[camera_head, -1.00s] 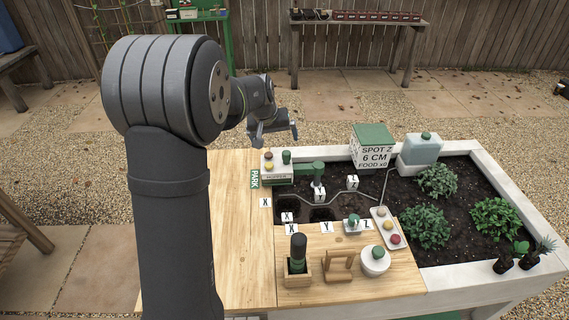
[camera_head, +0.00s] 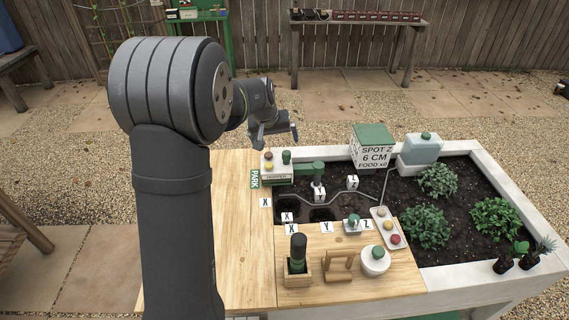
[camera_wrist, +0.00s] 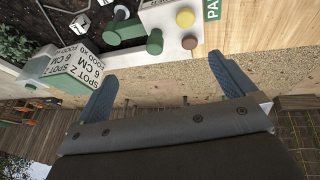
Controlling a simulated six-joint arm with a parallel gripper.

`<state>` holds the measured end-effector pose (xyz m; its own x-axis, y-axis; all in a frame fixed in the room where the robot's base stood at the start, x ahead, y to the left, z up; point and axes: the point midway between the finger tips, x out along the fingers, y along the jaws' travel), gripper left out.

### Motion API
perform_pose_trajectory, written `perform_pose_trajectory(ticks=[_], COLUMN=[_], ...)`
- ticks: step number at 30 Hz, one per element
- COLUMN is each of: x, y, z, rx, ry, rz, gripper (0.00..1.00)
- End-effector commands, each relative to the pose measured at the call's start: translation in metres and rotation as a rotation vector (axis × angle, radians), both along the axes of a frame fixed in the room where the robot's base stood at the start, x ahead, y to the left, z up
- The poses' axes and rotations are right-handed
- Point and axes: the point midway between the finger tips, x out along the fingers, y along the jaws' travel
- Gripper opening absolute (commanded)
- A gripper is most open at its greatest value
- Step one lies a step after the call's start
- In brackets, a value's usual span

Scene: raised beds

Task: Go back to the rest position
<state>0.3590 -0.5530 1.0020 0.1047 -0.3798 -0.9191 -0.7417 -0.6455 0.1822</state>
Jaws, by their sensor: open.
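My gripper (camera_head: 274,130) is raised beyond the far left corner of the raised bed. In the wrist view my gripper (camera_wrist: 166,90) shows its two blue-grey fingers spread wide, with nothing between them. Below and near it in the head view stands the white hopper unit (camera_head: 277,167) with its green, yellow and reddish knobs. A green PARK label (camera_head: 254,179) lies to the left of that unit. The gripper is apart from all of these.
The bed holds soil, leafy plants (camera_head: 428,227), a white SPOT Z box (camera_head: 371,150) and a pale green canister (camera_head: 421,148). A board in front carries a dark green-handled tool (camera_head: 298,252), a wooden stand (camera_head: 338,267) and a white round pot (camera_head: 375,262). The left board (camera_head: 236,230) is bare.

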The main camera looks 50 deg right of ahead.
Motion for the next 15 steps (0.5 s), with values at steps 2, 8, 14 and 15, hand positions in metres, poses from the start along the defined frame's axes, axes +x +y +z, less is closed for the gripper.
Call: perform_pose_trajectory(ticks=[2,8,14,15], x=[-0.001,-0.004,-0.008,-0.008], y=[0.004,0.019,0.031,0.033], z=[0.010,0.046,0.076,0.080], rx=[-0.002,-0.004,-0.002,-0.002], ry=[-0.002,-0.003,-0.002,-0.001], rz=[0.001,0.001,0.001,0.001], gripper=[1.00,1.00,1.00,1.00])
